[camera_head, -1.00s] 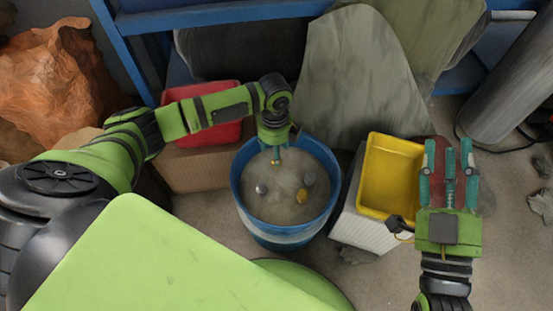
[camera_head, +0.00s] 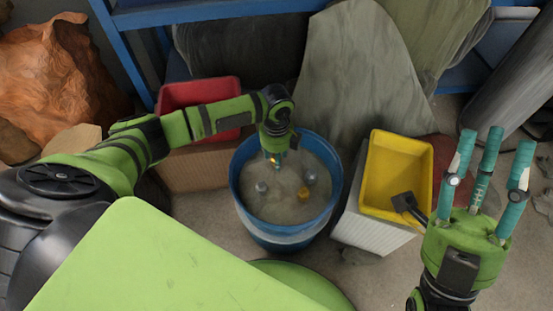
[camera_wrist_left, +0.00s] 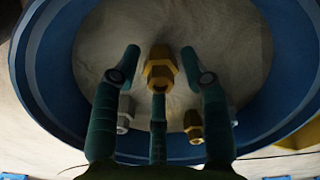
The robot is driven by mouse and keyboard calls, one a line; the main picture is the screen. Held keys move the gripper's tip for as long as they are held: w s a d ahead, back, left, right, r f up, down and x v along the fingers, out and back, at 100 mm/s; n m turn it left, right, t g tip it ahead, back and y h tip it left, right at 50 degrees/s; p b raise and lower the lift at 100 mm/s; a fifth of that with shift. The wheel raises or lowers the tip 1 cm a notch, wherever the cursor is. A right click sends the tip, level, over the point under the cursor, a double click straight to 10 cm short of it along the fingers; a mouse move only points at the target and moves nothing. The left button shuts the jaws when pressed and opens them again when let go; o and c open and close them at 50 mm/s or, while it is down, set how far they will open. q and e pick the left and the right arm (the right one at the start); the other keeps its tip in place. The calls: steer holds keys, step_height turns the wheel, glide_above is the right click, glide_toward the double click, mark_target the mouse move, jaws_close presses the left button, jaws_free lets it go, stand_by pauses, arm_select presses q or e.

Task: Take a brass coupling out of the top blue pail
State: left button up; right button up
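The blue pail (camera_head: 236,190) stands on the floor with a pale, sandy-looking fill; its blue wall also rings the left wrist view (camera_wrist_left: 50,85). One brass coupling (camera_wrist_left: 160,68) lies between the spread fingers of my left gripper (camera_wrist_left: 160,62), with gaps visible on both sides. In the head view, my left gripper (camera_head: 273,160) points down inside the pail, partly hiding that coupling. A second brass coupling (camera_head: 304,195) lies nearer the pail's front, and also shows in the wrist view (camera_wrist_left: 194,126). My right gripper (camera_head: 490,165) is open and empty.
Grey fittings (camera_head: 261,188) (camera_head: 310,178) lie in the same pail. A yellow bin (camera_head: 395,170) sits on a white box (camera_head: 365,226) to its right. A red bin (camera_head: 200,95) on a cardboard box (camera_head: 195,170) stands left. Stone slabs (camera_head: 350,80) lean behind.

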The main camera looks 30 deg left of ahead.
arm_select(q)
jaws_close()
